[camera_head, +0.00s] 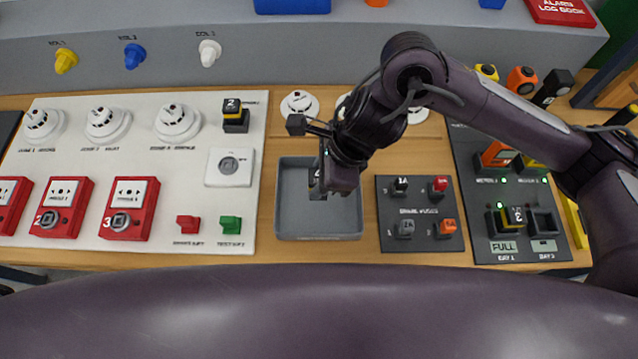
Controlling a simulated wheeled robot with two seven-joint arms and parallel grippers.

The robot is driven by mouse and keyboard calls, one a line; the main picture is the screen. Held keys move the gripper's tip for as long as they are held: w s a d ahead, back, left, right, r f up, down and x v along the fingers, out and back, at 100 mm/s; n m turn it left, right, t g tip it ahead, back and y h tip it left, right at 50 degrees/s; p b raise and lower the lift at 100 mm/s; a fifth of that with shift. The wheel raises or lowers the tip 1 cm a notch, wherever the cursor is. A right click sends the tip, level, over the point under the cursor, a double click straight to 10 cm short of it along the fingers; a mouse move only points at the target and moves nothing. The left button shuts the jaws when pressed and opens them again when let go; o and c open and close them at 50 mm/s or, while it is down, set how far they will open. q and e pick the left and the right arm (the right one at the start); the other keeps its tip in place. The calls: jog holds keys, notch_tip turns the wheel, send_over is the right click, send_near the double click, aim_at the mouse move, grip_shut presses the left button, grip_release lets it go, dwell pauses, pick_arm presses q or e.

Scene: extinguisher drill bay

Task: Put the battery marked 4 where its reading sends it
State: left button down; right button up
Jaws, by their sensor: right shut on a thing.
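My right gripper (322,160) reaches in from the right and is shut on a small dark battery (317,183). The battery's mark looks like a 4, though the gripper partly covers it. The gripper holds it over the grey open tray (283,210); I cannot tell whether it touches the tray floor. An orange meter (497,155) stands behind the bays. My left gripper is out of view.
A battery marked 2 (236,115) stands on the white panel (140,190) with detectors and red call points (62,207). A fuse board (420,235) lies between tray and bays. My right arm crosses above the back right of the bench.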

jog(key=shift+f, duration=1.95)
jog(key=shift+f+b, duration=0.15)
jog(key=shift+b, duration=0.3)
jog(key=o, duration=1.2)
jog(key=shift+c, duration=0.2)
jog(key=shift+w+d+r+p, duration=0.1)
jog(key=shift+r+p, duration=0.2)
jog(key=shift+r, duration=0.05)
jog(key=v, duration=1.1)
jog(key=shift+d+r, duration=0.2)
jog(key=shift+r, duration=0.05)
